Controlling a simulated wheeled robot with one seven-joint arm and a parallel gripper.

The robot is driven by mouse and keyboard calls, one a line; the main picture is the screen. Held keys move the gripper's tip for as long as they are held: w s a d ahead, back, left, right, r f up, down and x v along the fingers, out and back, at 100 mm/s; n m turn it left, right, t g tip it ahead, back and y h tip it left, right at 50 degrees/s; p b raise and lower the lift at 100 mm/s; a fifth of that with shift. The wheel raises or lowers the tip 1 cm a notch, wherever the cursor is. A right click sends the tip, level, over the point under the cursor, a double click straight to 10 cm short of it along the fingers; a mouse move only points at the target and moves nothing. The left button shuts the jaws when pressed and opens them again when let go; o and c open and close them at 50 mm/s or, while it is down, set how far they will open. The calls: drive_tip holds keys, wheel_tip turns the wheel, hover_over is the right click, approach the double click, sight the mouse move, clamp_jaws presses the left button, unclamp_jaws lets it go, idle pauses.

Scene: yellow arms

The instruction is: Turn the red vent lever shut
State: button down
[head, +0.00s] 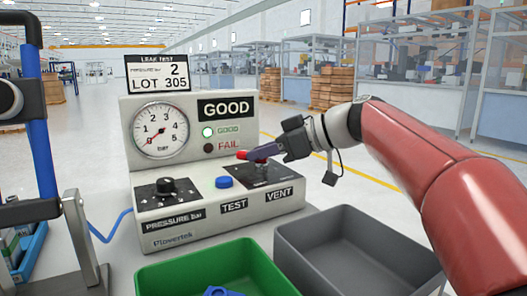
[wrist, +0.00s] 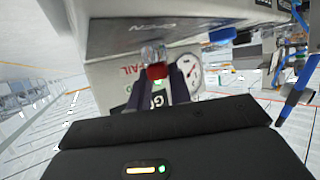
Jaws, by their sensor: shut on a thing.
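The leak tester (head: 222,230) stands on the bench, with its VENT label (head: 279,194) at the front right. The red vent lever shows as a small red tip (head: 242,154) above the black vent plate (head: 270,176). My gripper (head: 262,154) reaches in from the right and is shut on the lever. In the wrist view the red lever end (wrist: 157,72) sits between the two dark fingers. The fingers hide most of the lever, so its exact angle is hard to tell.
The GOOD lamp (head: 208,132) is lit green; the FAIL lamp (head: 209,148) is dark. A blue TEST button (head: 223,182) and a black pressure knob (head: 165,186) are left of the lever. A green bin (head: 170,282) and a grey bin (head: 342,222) stand in front.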

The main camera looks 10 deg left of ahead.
drive_tip(key=shift+n+g, duration=0.7)
drive_tip(key=shift+g, duration=0.1)
drive_tip(key=c, duration=1.3)
unclamp_jaws()
drive_tip(key=shift+d+r, duration=0.1)
drive_tip(key=v, duration=0.7)
drive_tip(key=shift+d, duration=0.3)
drive_tip(key=shift+s, duration=0.1)
